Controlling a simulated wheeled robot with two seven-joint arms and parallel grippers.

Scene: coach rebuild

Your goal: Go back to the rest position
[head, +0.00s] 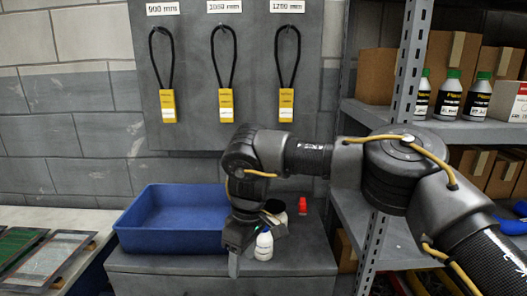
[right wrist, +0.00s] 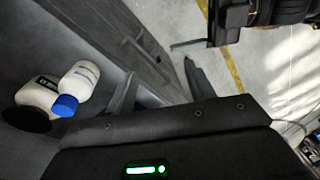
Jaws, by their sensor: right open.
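My right arm comes in from the right and bends down at the wrist. My right gripper (head: 240,255) points down at the front of the grey cabinet top, its jaws open with nothing seen between them. It is close beside a small white bottle (head: 264,246), which stands on the cabinet top. In the right wrist view the white bottle with a blue cap (right wrist: 76,88) lies to the left of the gripper, apart from it. A second white bottle with a dark cap (right wrist: 38,95) is beside it. My left gripper is not in view.
A blue bin (head: 170,242) sits on the grey cabinet (head: 300,262), left of the gripper. A small red object (head: 303,205) is behind. A metal shelf upright (head: 408,70) and shelves with bottles (head: 448,95) and cartons stand close to my arm. Belts (head: 168,105) hang on the wall board.

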